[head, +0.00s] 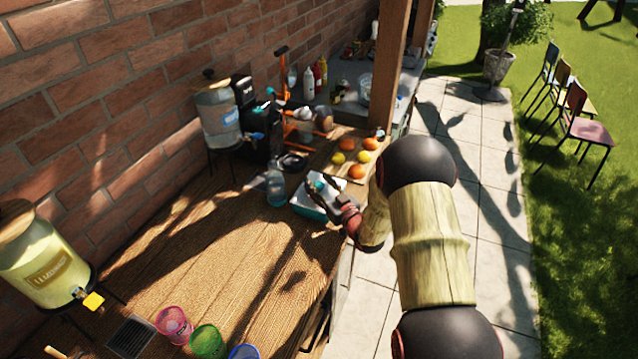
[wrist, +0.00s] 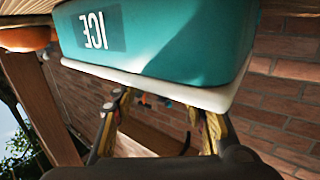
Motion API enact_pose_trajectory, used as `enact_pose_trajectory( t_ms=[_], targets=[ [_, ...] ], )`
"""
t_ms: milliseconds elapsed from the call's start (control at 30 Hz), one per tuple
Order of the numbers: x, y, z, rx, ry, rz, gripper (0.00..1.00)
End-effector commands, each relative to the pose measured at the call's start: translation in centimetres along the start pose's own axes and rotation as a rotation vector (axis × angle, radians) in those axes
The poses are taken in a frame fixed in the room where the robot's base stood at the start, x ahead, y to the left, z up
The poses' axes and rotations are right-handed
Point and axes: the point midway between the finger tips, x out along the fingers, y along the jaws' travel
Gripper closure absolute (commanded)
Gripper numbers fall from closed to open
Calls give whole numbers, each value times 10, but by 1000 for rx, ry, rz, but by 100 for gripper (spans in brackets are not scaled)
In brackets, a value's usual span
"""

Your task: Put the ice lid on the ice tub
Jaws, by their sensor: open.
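The teal ice tub (head: 307,213) stands near the front edge of the wooden counter. In the wrist view the tub (wrist: 165,35) is upside down in the picture, with an ICE label on its side. The white ice lid (head: 306,202) appears to lie on top of the tub. It shows as a white band (wrist: 150,88) along the tub's upper edge, with no clear gap. My gripper (head: 328,188) is over the lid, and its open fingers (wrist: 163,118) are close to the white edge. Whether they touch it is unclear. Part of the lid is hidden by my gripper.
A drink dispenser (head: 218,115) stands by the brick wall. Coloured cups (head: 207,340) stand at the front. The middle of the counter (head: 220,230) is clear.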

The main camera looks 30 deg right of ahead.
Motion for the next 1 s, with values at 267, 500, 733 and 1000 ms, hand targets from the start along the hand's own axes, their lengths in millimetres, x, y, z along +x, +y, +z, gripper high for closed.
enact_pose_trajectory(
  t_ms=[267, 500, 733, 1000],
  targets=[
    [-38, -2, 4, 12, -24, 4, 57],
    [-87, 0, -2, 8, -14, 3, 57],
    [-116, 0, -4, 7, -11, 2, 57],
    [-105, -1, -26, -56, -87, 20, 57]
  ],
)
